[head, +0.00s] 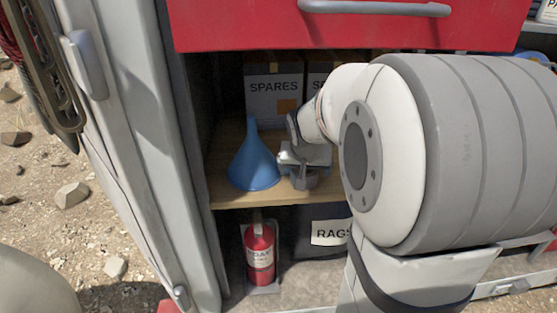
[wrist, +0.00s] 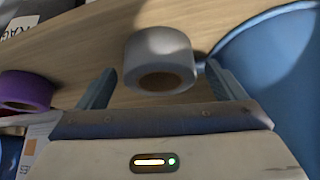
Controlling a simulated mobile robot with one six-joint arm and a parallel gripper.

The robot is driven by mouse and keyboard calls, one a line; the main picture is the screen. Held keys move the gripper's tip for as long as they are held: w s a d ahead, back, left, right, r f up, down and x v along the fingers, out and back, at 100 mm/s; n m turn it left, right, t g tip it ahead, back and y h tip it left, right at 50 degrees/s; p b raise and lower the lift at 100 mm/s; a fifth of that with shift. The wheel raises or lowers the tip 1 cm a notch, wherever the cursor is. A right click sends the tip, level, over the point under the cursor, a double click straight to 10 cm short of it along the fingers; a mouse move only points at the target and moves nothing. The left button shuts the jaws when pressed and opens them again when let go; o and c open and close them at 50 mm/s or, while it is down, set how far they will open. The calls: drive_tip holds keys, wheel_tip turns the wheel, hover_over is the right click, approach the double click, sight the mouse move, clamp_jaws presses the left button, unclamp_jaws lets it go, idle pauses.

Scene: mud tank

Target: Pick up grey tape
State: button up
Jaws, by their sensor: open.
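The grey tape (wrist: 160,52) is a roll lying on the wooden shelf in the wrist view, with its dark core facing my gripper. My gripper (wrist: 165,82) is open, with one finger to the left of the roll and one to the right. The roll is just ahead of and between the fingertips, and nothing is held. In the head view my gripper (head: 301,172) is over the shelf, right of the blue funnel, and I cannot make out the tape there.
A blue funnel (head: 254,160) stands close on the gripper's left; in the wrist view the funnel (wrist: 285,75) is near the right finger. A purple tape roll (wrist: 25,90) lies to the left. SPARES boxes (head: 274,88) stand behind. A red drawer (head: 350,25) hangs above the shelf (head: 235,199).

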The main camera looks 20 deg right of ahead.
drive_tip(key=shift+w+d+f, duration=0.1)
drive_tip(key=shift+w+f, duration=0.05)
drive_tip(key=shift+f, duration=0.2)
drive_tip(key=shift+c, duration=0.2)
drive_tip(key=c, duration=1.1)
